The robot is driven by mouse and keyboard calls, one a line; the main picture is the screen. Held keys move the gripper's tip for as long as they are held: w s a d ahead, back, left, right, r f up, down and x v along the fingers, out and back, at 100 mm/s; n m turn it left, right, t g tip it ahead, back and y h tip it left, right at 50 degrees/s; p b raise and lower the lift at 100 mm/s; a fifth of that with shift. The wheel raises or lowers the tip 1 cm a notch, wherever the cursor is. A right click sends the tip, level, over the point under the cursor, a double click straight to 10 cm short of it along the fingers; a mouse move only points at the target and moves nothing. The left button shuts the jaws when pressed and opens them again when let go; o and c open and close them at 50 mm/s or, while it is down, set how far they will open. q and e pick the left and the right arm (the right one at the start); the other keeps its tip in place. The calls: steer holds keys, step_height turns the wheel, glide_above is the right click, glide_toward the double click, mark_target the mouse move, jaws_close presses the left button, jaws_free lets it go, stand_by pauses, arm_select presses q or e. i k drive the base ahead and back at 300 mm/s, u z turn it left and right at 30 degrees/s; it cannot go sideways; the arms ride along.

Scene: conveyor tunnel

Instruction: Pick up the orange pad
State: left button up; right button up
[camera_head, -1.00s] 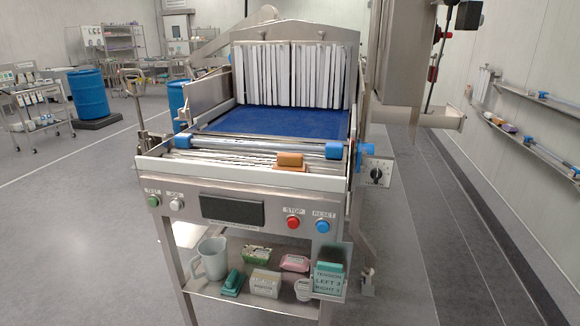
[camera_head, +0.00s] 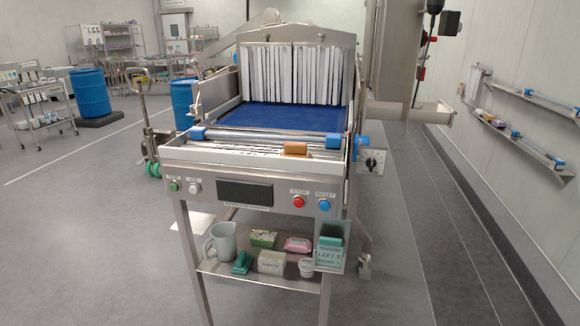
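The orange pad (camera_head: 295,148) is a small block lying at the front right end of the conveyor, on the ledge just before the front roller and above the control panel. Its lower part is partly hidden by the white front rail. Neither of my grippers shows in the head view.
The conveyor's blue belt (camera_head: 285,117) runs back to white strip curtains (camera_head: 300,75). The panel carries a red stop button (camera_head: 298,202) and a blue reset button (camera_head: 324,206). A lower shelf (camera_head: 225,272) holds a mug (camera_head: 222,243) and several small items.

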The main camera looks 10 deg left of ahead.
mark_target(291, 150)
steer(key=z, duration=0.45)
steer(key=i, duration=1.3)
steer(key=u, duration=0.6)
